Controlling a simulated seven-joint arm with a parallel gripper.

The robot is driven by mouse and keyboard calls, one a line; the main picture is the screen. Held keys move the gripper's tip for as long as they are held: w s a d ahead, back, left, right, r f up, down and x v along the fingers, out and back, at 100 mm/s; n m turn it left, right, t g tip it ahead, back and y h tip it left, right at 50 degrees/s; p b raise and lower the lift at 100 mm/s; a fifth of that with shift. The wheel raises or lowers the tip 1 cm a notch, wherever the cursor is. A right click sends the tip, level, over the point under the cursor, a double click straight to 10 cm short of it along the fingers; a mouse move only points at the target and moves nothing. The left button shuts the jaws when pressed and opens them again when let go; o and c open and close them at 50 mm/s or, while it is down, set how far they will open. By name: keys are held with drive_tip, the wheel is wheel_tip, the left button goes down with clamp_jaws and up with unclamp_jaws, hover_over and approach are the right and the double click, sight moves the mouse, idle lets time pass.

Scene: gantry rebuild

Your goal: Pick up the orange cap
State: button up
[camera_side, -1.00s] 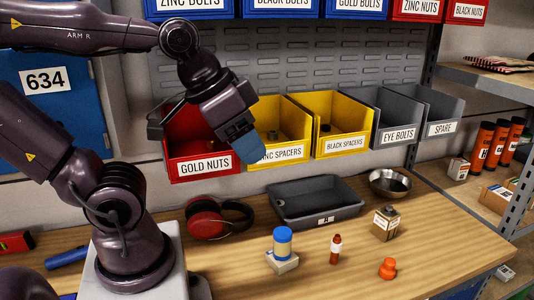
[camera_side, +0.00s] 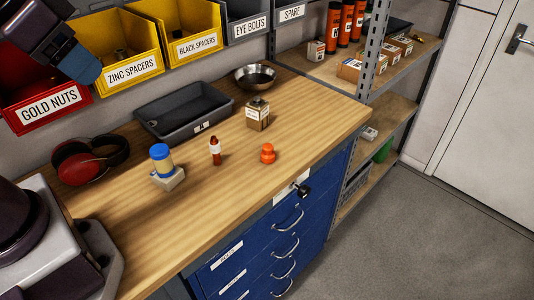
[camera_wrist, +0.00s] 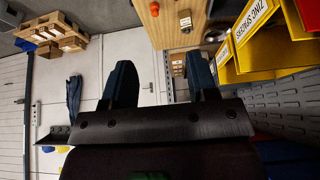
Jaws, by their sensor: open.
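The orange cap (camera_side: 268,153) stands on the wooden bench, near its front edge, in the side view. A small orange shape at the top of the wrist view (camera_wrist: 154,8) looks like the same cap. My gripper (camera_side: 82,66) is high at the upper left of the side view, in front of the gold nuts and zinc spacers bins, well away from the cap. In the wrist view its two dark blue fingers (camera_wrist: 162,78) stand apart with nothing between them.
Left of the cap are a small red bottle (camera_side: 215,151) and a blue-and-yellow cylinder on a block (camera_side: 161,160). Behind are a small labelled box (camera_side: 257,114), a grey tray (camera_side: 160,128) and a metal bowl (camera_side: 255,86). Red earmuffs (camera_side: 75,165) lie left. Bench right of the cap is clear.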

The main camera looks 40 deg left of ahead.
drive_tip(key=shift+o, duration=0.5)
